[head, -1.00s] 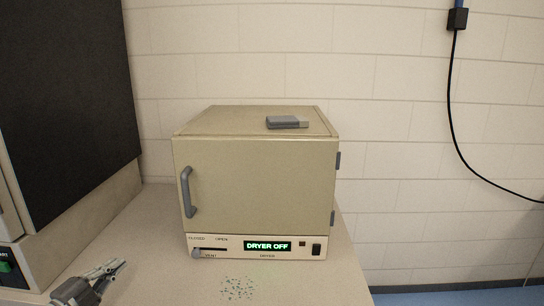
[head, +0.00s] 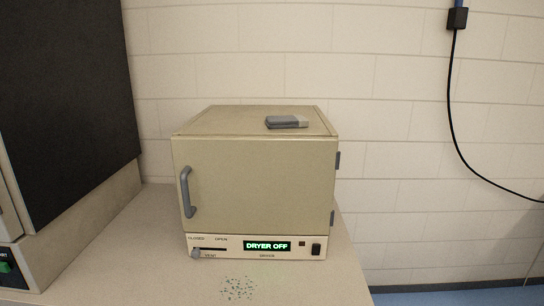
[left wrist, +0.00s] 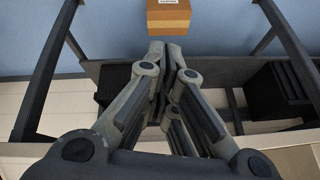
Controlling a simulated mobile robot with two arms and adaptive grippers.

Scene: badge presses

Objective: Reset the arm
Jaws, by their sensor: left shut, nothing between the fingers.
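My left gripper (left wrist: 165,50) shows in the left wrist view, its fingers together with nothing between them. It is out of the head view now. My right gripper is in neither view. In the head view a beige dryer (head: 255,185) stands on the counter with its door shut and a grey handle (head: 187,192) on the door's left. Its display (head: 267,246) reads "DRYER OFF". A grey slider knob (head: 196,253) sits at the left end of its slot.
A grey block (head: 286,122) lies on top of the dryer. Small specks (head: 238,288) lie on the counter (head: 130,265) in front. A large dark-panelled machine (head: 70,90) stands at the left. In the left wrist view are a cardboard box (left wrist: 168,16) and dark frame bars (left wrist: 45,70).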

